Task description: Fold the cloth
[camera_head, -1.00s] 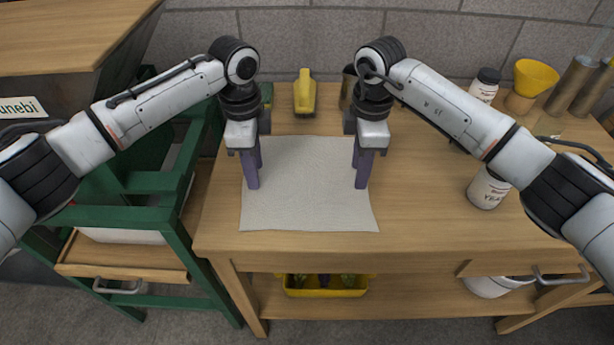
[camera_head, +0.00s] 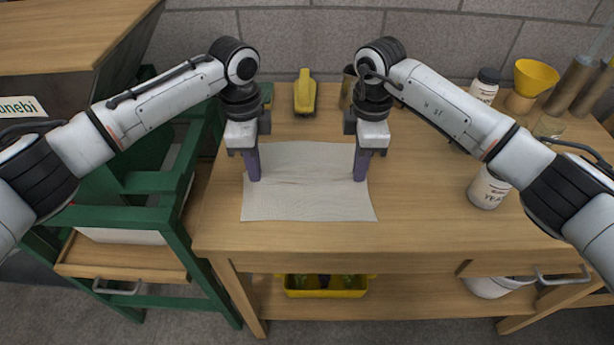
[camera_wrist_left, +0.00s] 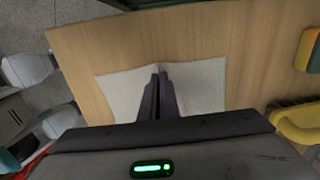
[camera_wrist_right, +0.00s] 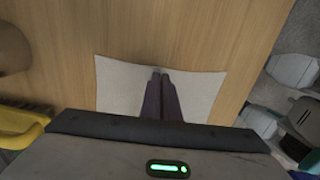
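The cloth (camera_head: 308,203) is a pale grey-white sheet on the wooden table. Its front part lies flat, and faint creases run across it between my grippers. My left gripper (camera_head: 254,179) points down at the cloth's left edge, its fingers together. In the left wrist view the cloth (camera_wrist_left: 202,88) dips in a notch at the left fingertips (camera_wrist_left: 158,77), pinched there. My right gripper (camera_head: 360,179) points down at the right edge, also with fingers together. In the right wrist view its fingertips (camera_wrist_right: 160,73) meet at the cloth's edge (camera_wrist_right: 205,87). The fingers hide the pinched spots.
A yellow-handled brush (camera_head: 305,93) stands behind the cloth. A green frame (camera_head: 150,185) stands left of the table (camera_head: 420,225).

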